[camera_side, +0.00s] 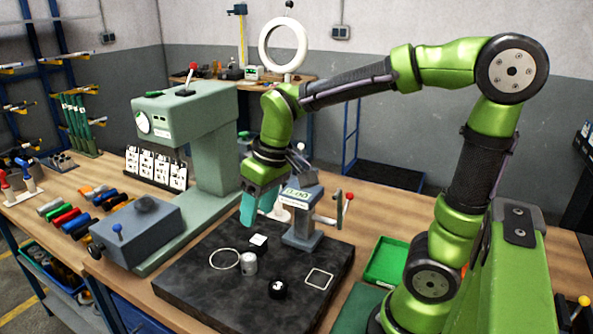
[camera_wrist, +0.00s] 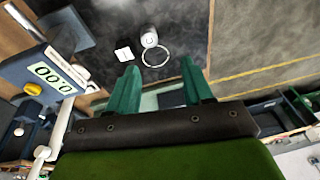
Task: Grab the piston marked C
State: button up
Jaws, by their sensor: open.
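A silver cylindrical piston (camera_side: 249,263) stands upright on the dark slab (camera_side: 200,290), beside a white ring outline (camera_side: 224,259). A dark round piece with a small light mark (camera_side: 278,290) stands to its right, near a white square outline (camera_side: 319,278). A dark block with a white top (camera_side: 258,241) is behind the silver piston. No letter C is readable on any piece. My gripper (camera_side: 252,215) is open and empty above the slab's back part. In the wrist view, the silver piston (camera_wrist: 149,38) and white-topped block (camera_wrist: 124,54) lie beyond my open fingertips (camera_wrist: 158,64).
A grey gauge stand with a display (camera_side: 300,210) is close to the right of my gripper. A green press (camera_side: 205,130) and grey box (camera_side: 140,228) stand left. Coloured handles (camera_side: 80,215) lie further left. A green tray (camera_side: 388,262) is right. The slab's front is clear.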

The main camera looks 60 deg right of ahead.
aim_at(248, 257)
jog(key=w+f+n, duration=0.1)
jog(key=f, duration=0.4)
jog(key=w+f+n, duration=0.1)
jog(key=w+f, duration=0.1)
jog(key=f, duration=0.4)
jog(key=w+d+f+n+g, duration=0.1)
jog(key=f, duration=0.4)
jog(key=shift+w+f+h, duration=0.25)
jog(key=shift+w+h, duration=0.1)
jog(key=shift+h, duration=0.05)
jog(key=c, duration=0.9)
